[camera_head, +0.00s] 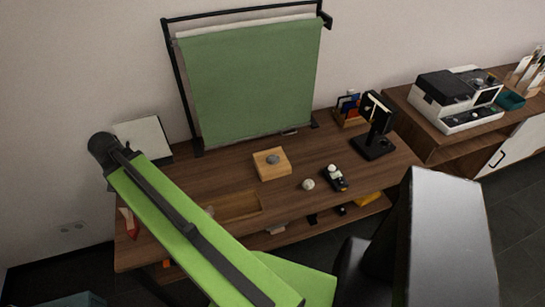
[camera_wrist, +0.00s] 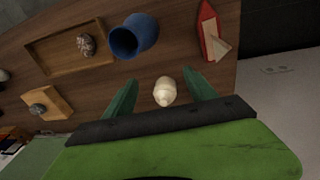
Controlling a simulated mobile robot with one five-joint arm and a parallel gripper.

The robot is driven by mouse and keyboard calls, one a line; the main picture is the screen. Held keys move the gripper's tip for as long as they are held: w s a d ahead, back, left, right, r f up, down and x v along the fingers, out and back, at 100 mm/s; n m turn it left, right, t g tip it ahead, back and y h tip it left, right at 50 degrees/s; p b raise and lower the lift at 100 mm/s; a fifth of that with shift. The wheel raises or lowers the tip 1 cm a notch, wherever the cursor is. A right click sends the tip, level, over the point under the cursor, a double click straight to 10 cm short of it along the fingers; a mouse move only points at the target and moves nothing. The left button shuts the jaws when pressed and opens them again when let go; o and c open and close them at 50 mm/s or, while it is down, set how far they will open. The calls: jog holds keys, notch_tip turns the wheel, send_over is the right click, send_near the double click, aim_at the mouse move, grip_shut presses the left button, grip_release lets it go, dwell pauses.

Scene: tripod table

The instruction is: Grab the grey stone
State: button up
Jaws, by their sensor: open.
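A grey stone (camera_head: 273,159) rests on a square wooden block (camera_head: 262,174) near the middle of the table in the head view. In the wrist view the stone (camera_wrist: 37,109) and block (camera_wrist: 57,99) lie at the left, well outside my fingers. My gripper (camera_wrist: 160,75) is open, its two green fingers spread. A cream, rounded object (camera_wrist: 165,92) shows between the fingers; I cannot tell whether it is at finger height or lower on the table. In the head view my arm hides the fingers.
A shallow wooden tray (camera_wrist: 53,74) holds a brownish shell-like object (camera_wrist: 86,44). A blue cup (camera_wrist: 134,36) and a red toy boat (camera_wrist: 210,33) are near my fingers. A white ball (camera_head: 308,184) and a black stand (camera_head: 374,146) are right of the block. A green screen (camera_head: 250,85) stands behind.

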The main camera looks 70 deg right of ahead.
jog(key=s+d+r+m+g+p, duration=0.1)
jog(key=s+d+r+m, duration=0.1)
jog(key=s+d+m, duration=0.5)
jog(key=s+d+r+m+p, duration=0.2)
jog(key=s+d+r, duration=0.1)
jog(key=d, duration=0.8)
jog(key=m+g+h, duration=0.1)
jog(key=m+g, duration=0.1)
jog(key=m, duration=0.8)
send_near(271, 157)
jog(key=b+x, duration=0.1)
jog(key=b, duration=0.2)
jog(key=b+x, duration=0.2)
jog(key=b, duration=0.1)
jog(key=b+x, duration=0.1)
jog(key=b, duration=0.3)
jog(key=shift+w+a+f, duration=0.15)
jog(key=shift+w+f, duration=0.1)
jog(key=shift+f, duration=0.25)
jog(key=shift+s, duration=0.1)
jog(key=b+x, duration=0.4)
jog(key=x, duration=0.1)
jog(key=shift+s+d+b, duration=0.2)
jog(key=shift+b, duration=0.2)
jog(key=shift+r, duration=0.15)
grip_shut()
jog(key=shift+r+p, duration=0.1)
jog(key=shift+p, duration=0.2)
